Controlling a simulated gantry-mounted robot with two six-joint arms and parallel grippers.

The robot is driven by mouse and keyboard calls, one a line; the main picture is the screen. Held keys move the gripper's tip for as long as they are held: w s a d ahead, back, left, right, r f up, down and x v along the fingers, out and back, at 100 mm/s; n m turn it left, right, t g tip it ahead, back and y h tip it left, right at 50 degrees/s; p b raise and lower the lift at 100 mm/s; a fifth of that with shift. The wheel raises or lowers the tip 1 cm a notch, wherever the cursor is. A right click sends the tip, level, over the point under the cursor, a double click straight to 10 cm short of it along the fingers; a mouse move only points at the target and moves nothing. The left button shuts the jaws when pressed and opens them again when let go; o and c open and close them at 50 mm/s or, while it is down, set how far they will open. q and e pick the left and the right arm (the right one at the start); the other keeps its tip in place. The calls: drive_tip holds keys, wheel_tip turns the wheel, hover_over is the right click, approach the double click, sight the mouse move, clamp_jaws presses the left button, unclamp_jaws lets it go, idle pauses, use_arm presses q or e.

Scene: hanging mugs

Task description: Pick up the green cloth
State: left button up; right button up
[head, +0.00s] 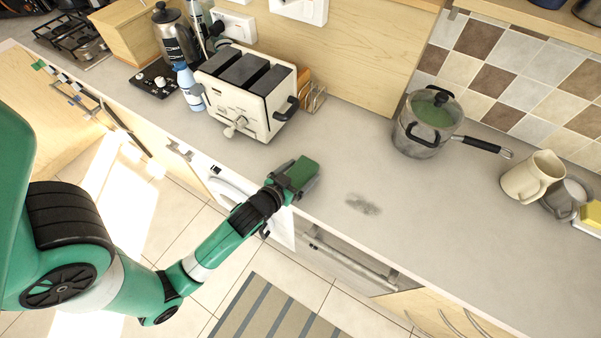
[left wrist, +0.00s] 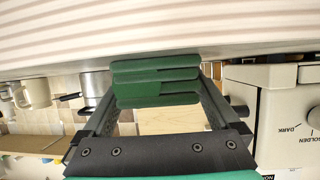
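The green cloth (head: 300,171) is a folded dark green block at the end of my left arm, over the front part of the counter. My left gripper (head: 292,182) has its fingers on both sides of it and appears shut on it. In the left wrist view the cloth (left wrist: 155,82) shows as stacked folded layers between the two fingers. Whether its underside touches the counter is hard to tell. My right gripper is in neither view.
A white toaster (head: 249,93) stands behind and left of the cloth. A lidded pot (head: 424,128) and a cream mug (head: 532,177) are to the right. A grey smudge (head: 363,204) marks the otherwise clear counter (head: 340,160) beside the cloth.

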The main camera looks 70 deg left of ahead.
sight(300, 171)
use_arm(q)
drive_tip(key=c, duration=1)
drive_tip(key=shift+r, duration=0.5)
wheel_tip(300, 171, up, 3)
drive_tip(key=shift+s+f, duration=0.1)
drive_tip(key=shift+s, duration=0.05)
drive_tip(key=s+a+r+p, duration=0.3)
drive_tip(key=s+r+p, duration=0.5)
drive_tip(key=s, duration=0.5)
drive_tip(key=shift+a+r+p, duration=0.35)
drive_tip(key=shift+a+r, duration=0.05)
drive_tip(key=shift+r, duration=0.25)
drive_tip(key=shift+s, duration=0.1)
